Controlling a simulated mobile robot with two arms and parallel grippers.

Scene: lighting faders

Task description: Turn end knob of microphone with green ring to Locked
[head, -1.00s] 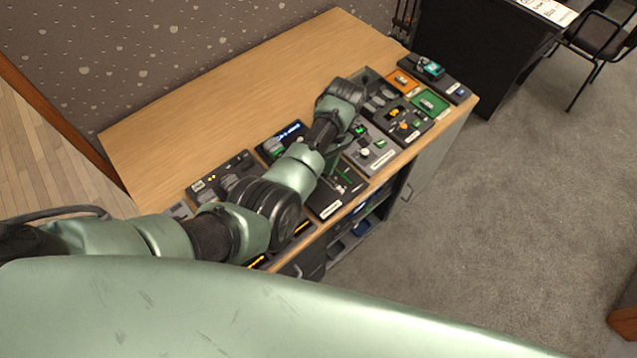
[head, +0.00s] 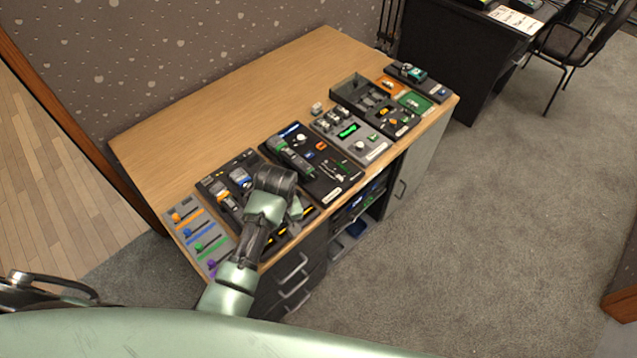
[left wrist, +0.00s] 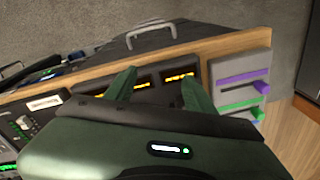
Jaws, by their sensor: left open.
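A long grey-green handheld piece (head: 290,155), which looks like a microphone, lies on a black panel (head: 335,187). A green tint shows on it, but its end knob is too small to read. Two more handhelds, one with an orange part (head: 226,198) and one with a blue part (head: 240,178), sit on the dark unit to its left. My left gripper (head: 296,211) is over the right front of that unit and hides part of it. In the left wrist view my left gripper (left wrist: 160,90) is open and empty, its fingers near amber displays (left wrist: 181,77). My right gripper is not in view.
A slider panel (head: 198,238) with coloured knobs is at the left end of the wooden table (head: 240,95). A grey panel with a green display (head: 348,130) and several trays stand to the right. The table's back strip is clear.

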